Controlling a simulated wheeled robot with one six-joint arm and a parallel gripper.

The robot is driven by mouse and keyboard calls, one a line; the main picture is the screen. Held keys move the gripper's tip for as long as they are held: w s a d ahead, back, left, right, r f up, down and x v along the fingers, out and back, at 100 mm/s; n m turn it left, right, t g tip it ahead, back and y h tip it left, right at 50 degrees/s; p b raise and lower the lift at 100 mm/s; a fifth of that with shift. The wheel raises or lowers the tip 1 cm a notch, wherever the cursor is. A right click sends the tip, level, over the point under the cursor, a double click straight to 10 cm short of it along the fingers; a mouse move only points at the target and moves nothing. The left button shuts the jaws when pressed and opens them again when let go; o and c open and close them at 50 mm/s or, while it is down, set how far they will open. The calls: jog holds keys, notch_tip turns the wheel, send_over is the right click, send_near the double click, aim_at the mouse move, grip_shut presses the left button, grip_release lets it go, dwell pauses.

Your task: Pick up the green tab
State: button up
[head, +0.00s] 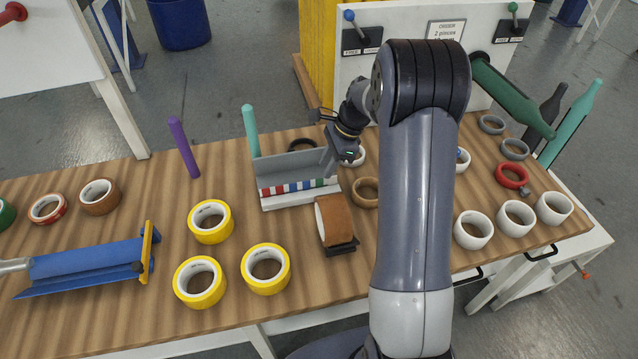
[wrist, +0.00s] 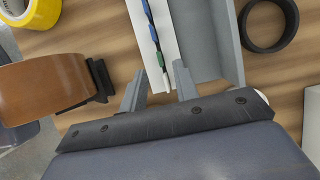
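A row of small coloured tabs lies along the front of a white-and-grey holder (head: 268,203) on the wooden table. The green tab (head: 319,183) is near the right end of the row, beside blue and red ones. In the wrist view the green tab (wrist: 161,59) sits just ahead of the gap between my fingertips, with a white piece and another green piece nearer my gripper. My gripper (wrist: 159,72) is open, one finger on each side of the row's end. In the head view my gripper (head: 346,153) is at the holder's right end, partly hidden by my arm.
A brown tape roll on a dark dispenser (head: 334,222) stands close by the holder; it is left of my gripper in the wrist view (wrist: 45,88). A black ring (wrist: 268,22) lies beyond the holder. Yellow rolls (head: 211,222) and a teal post (head: 251,130) stand nearby.

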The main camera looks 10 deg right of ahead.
aim_at(319, 185)
jog(key=x, duration=0.4)
jog(key=shift+f+p, duration=0.35)
grip_shut()
